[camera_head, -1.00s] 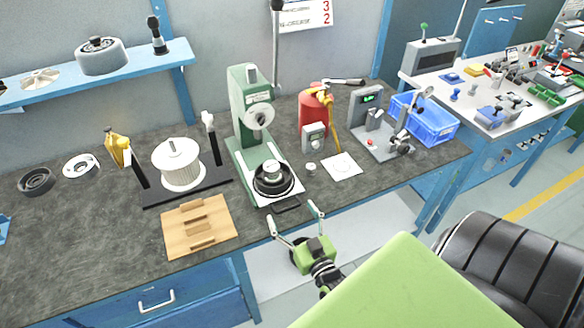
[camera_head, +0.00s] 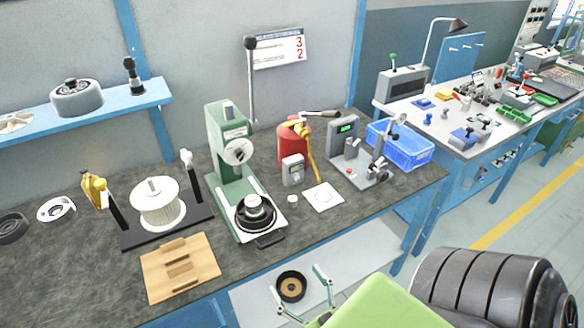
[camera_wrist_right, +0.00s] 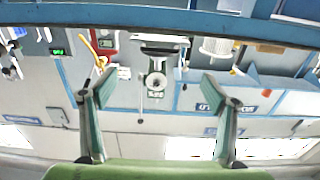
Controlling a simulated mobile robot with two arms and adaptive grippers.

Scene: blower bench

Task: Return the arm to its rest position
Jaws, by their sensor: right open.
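My right gripper (camera_head: 300,296) is at the bottom of the head view, in front of the bench and below its top. Its two fingers are spread apart with nothing between them. The gripper is apart from the bench. My left gripper is not in view.

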